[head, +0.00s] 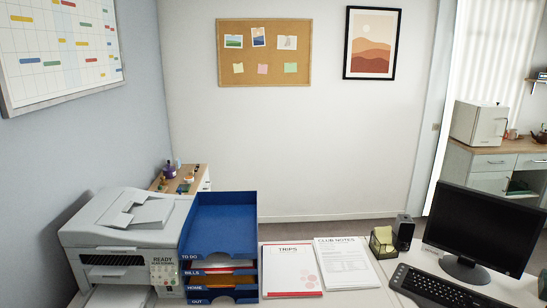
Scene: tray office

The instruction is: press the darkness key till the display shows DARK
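A grey-white printer-copier (128,235) stands at the left end of the desk with a lid on top. Its small display (163,261) reads READY, with a smaller line below that is hard to read but seems to say NORMAL. A key panel (165,278) with several small keys and a green light sits under the display; the key labels are too small to read. Neither of my grippers is in view.
A blue letter tray stack (221,224) labelled TO DO, BILLS, HOME and OUT stands right beside the printer. Papers (346,263), a note box (383,243), a keyboard (445,288) and a monitor (488,228) are further right.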

